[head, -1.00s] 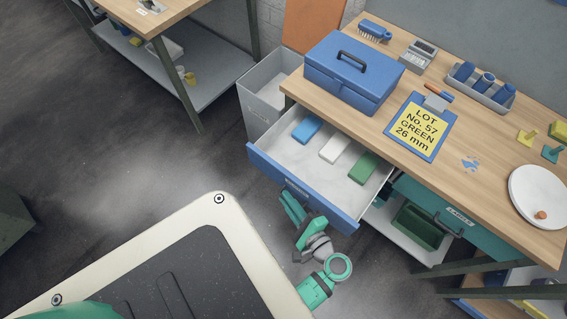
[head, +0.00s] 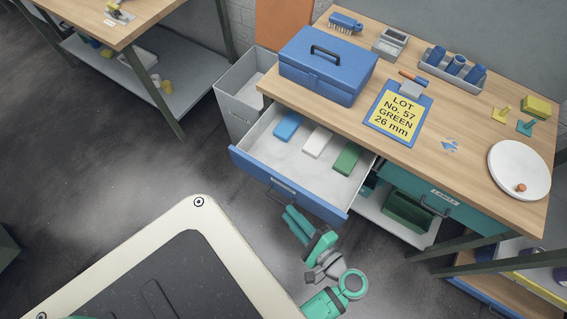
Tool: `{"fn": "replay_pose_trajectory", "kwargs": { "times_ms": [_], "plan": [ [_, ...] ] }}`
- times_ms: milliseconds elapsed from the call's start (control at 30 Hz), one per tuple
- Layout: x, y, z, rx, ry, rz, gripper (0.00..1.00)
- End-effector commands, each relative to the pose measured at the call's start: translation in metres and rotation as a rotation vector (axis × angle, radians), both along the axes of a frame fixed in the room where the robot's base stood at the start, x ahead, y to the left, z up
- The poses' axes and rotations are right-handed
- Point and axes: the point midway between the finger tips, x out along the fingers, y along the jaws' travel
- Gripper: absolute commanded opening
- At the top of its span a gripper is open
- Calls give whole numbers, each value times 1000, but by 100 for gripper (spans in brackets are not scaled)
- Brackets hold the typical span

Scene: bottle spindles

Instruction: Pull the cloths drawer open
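The blue-fronted cloths drawer (head: 268,178) stands pulled out from under the wooden workbench. Three folded cloths lie inside it: a blue one (head: 287,125), a white one (head: 317,142) and a green one (head: 347,158). The drawer's front has a handle and a small label (head: 283,186), too small to read. My green and grey arm reaches up from the bottom to just below the drawer front, near its right half. My gripper (head: 292,217) is near the drawer front. Its fingers are too small and overlapped to tell whether they are open, shut or touching the handle.
The bench top holds a blue toolbox (head: 327,66), a clipboard (head: 398,112), a tray of blue bottles (head: 452,70) and a white disc (head: 519,170). A green drawer (head: 440,196) is shut at right. A grey bin (head: 240,98) stands left of the open drawer. Floor is clear at left.

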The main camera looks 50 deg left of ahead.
Motion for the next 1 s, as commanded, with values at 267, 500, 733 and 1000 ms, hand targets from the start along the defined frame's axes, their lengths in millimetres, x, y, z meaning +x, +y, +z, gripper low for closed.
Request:
{"fn": "replay_pose_trajectory", "kwargs": {
  "times_ms": [267,500,733,1000],
  "plan": [
    [-1,-28,6,0,-1,-4,17],
    [-1,-30,7,1,-1,-3,17],
    [-2,-30,6,1,-1,-3,17],
    [-2,-30,-2,-30,-3,-33,17]
  ]
}}
